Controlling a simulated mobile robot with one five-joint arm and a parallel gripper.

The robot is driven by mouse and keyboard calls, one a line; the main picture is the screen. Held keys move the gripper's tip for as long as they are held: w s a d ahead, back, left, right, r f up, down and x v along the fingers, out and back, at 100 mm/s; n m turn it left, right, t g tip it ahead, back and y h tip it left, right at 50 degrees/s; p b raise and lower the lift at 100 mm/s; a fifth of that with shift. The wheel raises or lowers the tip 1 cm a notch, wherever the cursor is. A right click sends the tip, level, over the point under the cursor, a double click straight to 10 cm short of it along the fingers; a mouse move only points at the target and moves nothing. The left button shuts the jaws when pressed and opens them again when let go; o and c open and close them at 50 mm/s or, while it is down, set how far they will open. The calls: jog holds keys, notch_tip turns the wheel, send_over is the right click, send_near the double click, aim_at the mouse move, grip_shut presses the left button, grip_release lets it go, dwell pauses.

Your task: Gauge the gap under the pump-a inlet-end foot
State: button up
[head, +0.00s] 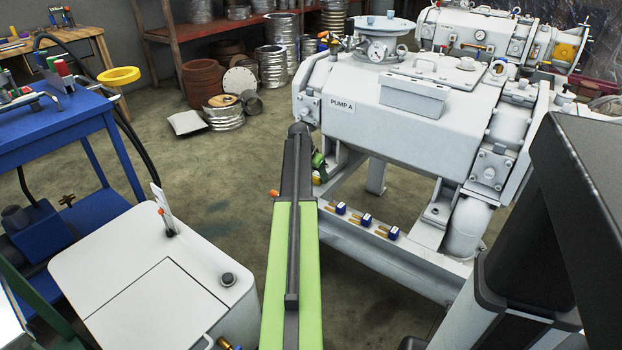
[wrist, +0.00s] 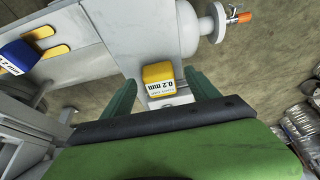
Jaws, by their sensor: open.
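Pump A (head: 405,105) is a white machine on a pale frame, its inlet flange (head: 375,25) on top at the left. The foot at its right end (head: 437,213) shows; the inlet-end foot is largely hidden behind my arm. My gripper (wrist: 160,80) is open, its green fingers on either side of a yellow block (wrist: 158,73) labelled 0.2 mm. I cannot tell whether they touch it. Three blue blocks with brass-coloured tabs (head: 366,218) lie on the frame rail in the head view. One blue block (wrist: 18,57) shows at left in the wrist view.
A white cabinet (head: 150,285) stands close left of my arm, with a blue workbench (head: 60,125) beyond it. An orange-handled valve (wrist: 240,17) projects above right of my gripper in the wrist view. Open floor (head: 215,175) lies between bench and pump.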

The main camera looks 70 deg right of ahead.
jog(key=shift+d+f, duration=0.1)
jog(key=shift+f, duration=0.1)
grip_shut()
jog(key=shift+w+a, duration=0.2)
jog(key=shift+a, duration=0.75)
jog(key=shift+w+a, duration=0.25)
jog(key=shift+a, duration=0.65)
jog(key=shift+w+a, duration=0.2)
jog(key=shift+a, duration=0.75)
jog(key=shift+r, duration=0.15)
jog(key=shift+r+p, duration=2.35)
jog(key=shift+p, duration=0.25)
notch_tip(320, 180, up, 33)
jog(key=p, duration=3.3)
